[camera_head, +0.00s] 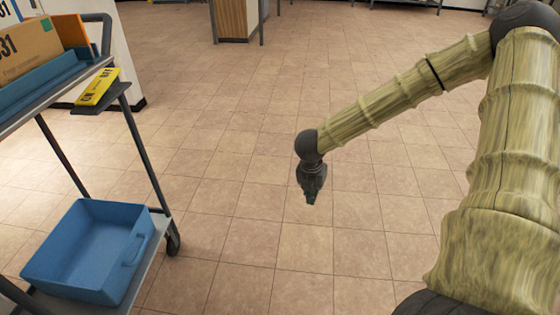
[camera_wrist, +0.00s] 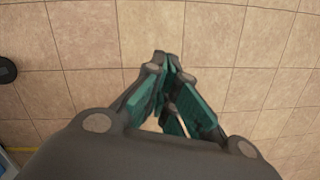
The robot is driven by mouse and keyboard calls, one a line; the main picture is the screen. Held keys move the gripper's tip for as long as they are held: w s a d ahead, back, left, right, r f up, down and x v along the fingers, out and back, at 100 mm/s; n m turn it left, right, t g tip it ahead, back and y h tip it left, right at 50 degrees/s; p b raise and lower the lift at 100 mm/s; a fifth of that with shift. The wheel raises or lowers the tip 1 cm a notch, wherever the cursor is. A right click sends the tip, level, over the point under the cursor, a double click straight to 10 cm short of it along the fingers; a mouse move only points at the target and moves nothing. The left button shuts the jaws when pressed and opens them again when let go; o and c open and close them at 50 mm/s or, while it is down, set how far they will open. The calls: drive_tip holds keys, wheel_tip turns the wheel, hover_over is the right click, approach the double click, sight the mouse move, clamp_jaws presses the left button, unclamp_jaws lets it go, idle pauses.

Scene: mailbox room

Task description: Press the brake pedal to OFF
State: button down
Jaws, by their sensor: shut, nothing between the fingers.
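The brake pedal is a yellow piece marked ON and OFF (camera_head: 97,87) above a dark grey plate (camera_head: 102,106). It sits on the near-right side of the cart (camera_head: 148,160), below the upper shelf, at the left of the head view. I cannot tell its setting for sure. My gripper (camera_head: 311,198) hangs over open floor to the right of the cart, pointing down, well apart from the pedal. In the wrist view the fingertips (camera_wrist: 166,62) meet, with only floor tiles beyond them. The pedal is not clearly seen in the wrist view.
A blue bin (camera_head: 90,250) stands on the cart's lower shelf. A cardboard box (camera_head: 30,50) lies in a blue tray on top. A caster wheel (camera_head: 173,240) is at the cart's corner. A wooden cabinet (camera_head: 237,18) stands far back. The tiled floor between is clear.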

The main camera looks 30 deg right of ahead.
drive_tip(key=s+a+f+n+t+h+p, duration=0.1)
drive_tip(key=s+a+f+n, duration=0.4)
drive_tip(key=n, duration=0.8)
drive_tip(key=s+a+f+n+t+h+p, duration=0.15)
drive_tip(key=a+f+n, duration=0.4)
drive_tip(key=n, duration=0.75)
drive_tip(key=s+a+f+n+g+y, duration=0.1)
drive_tip(key=s+a+f+n+y, duration=0.1)
drive_tip(key=s+a+n, duration=0.4)
drive_tip(key=s+a+f+n+g+y+p, duration=0.1)
drive_tip(key=s+a+f+n, duration=0.4)
drive_tip(key=s+n, duration=0.9)
drive_tip(key=shift+a+n+g+y, duration=0.3)
drive_tip(key=shift+a+g+y, duration=0.2)
drive_tip(key=shift+g+y, duration=0.15)
drive_tip(key=shift+f, duration=0.1)
